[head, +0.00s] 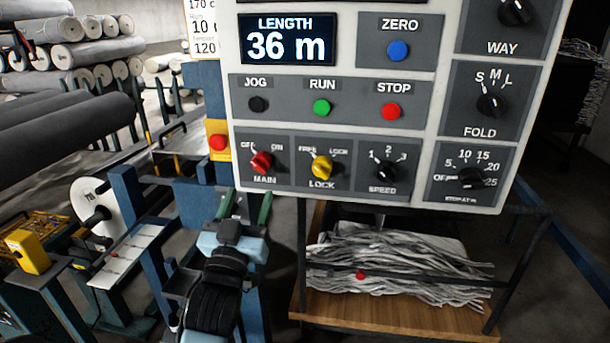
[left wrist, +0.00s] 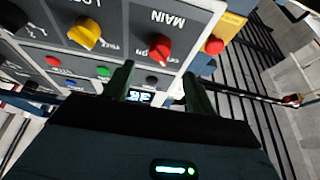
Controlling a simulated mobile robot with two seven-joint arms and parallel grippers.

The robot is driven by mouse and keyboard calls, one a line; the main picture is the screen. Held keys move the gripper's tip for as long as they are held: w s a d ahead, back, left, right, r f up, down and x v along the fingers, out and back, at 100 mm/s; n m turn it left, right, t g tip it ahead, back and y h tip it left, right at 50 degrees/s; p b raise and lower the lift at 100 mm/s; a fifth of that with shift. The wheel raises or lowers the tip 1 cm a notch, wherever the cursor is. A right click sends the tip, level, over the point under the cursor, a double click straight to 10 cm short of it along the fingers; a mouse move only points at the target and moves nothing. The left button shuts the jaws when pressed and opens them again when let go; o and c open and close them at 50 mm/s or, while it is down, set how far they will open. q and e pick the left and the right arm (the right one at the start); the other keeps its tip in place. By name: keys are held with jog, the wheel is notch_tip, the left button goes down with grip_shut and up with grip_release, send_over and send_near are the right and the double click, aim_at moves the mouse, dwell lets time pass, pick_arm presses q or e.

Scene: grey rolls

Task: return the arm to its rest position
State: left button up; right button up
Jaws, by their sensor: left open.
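My left arm comes up from the bottom of the head view. Its gripper (head: 246,206) is open and empty, with two green fingers apart, just below the lower left corner of the control panel (head: 340,205). In the left wrist view the same open gripper (left wrist: 158,82) points at the panel, which appears upside down. The red MAIN knob (head: 262,162) is above the fingers in the head view, and it also shows in the left wrist view (left wrist: 160,48). I cannot tell whether the fingers touch the panel. My right gripper is not in view.
The yellow LOCK knob (head: 322,168) is right of MAIN. A red button on a yellow box (head: 218,142) sits at the panel's left. A wooden shelf (head: 400,318) with grey strips is below. Grey rolls (head: 60,125) and a white disc (head: 94,208) stand left.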

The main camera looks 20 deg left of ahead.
pick_arm(q)
jog(key=s+d+f+m+g+h, duration=0.1)
jog(key=s+d+f+g+h, duration=0.15)
jog(key=f, duration=0.65)
jog(key=s+d+f+m+g+h, duration=0.15)
jog(key=s+f, duration=0.25)
jog(key=f, duration=0.4)
jog(key=s+d+f+m+g+h, duration=0.1)
jog(key=s+f+g, duration=0.2)
jog(key=f, duration=0.6)
jog(key=s+d+f+g+h, duration=0.1)
jog(key=s+d+f+g, duration=0.1)
jog(key=s+f, duration=0.6)
jog(key=s+d+f+m+g+h+p, duration=0.1)
jog(key=s+f+g, duration=0.3)
jog(key=s+f, duration=0.5)
jog(key=s+d, duration=0.1)
jog(key=s, duration=0.4)
jog(key=shift+d, duration=0.4)
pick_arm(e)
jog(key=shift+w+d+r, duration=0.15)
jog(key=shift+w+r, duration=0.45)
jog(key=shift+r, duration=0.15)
